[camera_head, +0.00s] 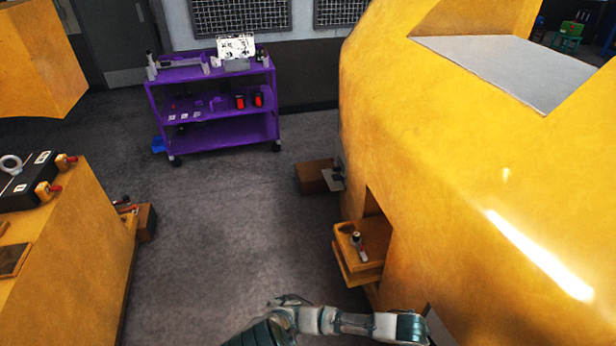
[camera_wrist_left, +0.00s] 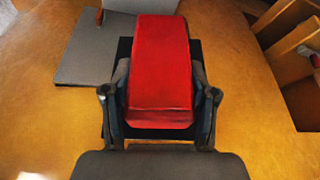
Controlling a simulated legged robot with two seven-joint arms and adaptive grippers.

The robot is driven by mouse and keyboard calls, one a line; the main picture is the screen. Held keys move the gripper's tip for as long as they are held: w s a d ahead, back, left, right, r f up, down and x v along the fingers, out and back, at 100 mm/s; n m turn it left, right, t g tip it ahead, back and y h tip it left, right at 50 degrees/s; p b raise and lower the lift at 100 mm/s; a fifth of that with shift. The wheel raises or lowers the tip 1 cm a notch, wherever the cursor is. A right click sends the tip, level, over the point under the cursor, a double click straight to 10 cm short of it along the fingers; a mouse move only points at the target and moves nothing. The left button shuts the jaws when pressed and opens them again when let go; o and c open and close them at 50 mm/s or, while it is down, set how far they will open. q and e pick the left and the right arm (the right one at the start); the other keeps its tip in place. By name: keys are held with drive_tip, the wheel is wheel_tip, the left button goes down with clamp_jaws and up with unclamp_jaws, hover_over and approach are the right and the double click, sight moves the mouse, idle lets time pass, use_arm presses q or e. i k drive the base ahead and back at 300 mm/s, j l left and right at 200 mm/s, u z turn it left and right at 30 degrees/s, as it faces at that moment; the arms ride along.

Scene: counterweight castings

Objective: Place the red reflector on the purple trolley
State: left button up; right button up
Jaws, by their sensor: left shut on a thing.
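The red reflector (camera_wrist_left: 162,62) is a red block between the two fingers of my left gripper (camera_wrist_left: 161,95) in the left wrist view. The gripper is shut on it. A black plate shows behind the reflector, against a yellow surface; I cannot tell whether they touch. In the head view my left arm reaches along the bottom to the big yellow casting, and neither its fingers nor the reflector can be made out. The purple trolley (camera_head: 215,130) stands at the back left, with shelves on several levels. My right gripper is not in view.
The large yellow casting (camera_head: 440,170) fills the right, with a small ledge (camera_head: 352,268) jutting out. Another yellow block (camera_head: 75,270) stands at the left. Grey floor (camera_head: 225,215) lies open between them up to the trolley. Red-and-black items (camera_head: 258,99) sit on the trolley's middle shelf.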

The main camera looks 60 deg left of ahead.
sight(183, 71)
drive_tip(key=j+u, duration=0.35)
drive_tip(key=i+j+u, duration=0.2)
drive_tip(key=j+u, duration=0.2)
drive_tip(key=j, duration=0.15)
drive_tip(key=i+j+u, duration=0.15)
drive_tip(key=j+u, duration=0.2)
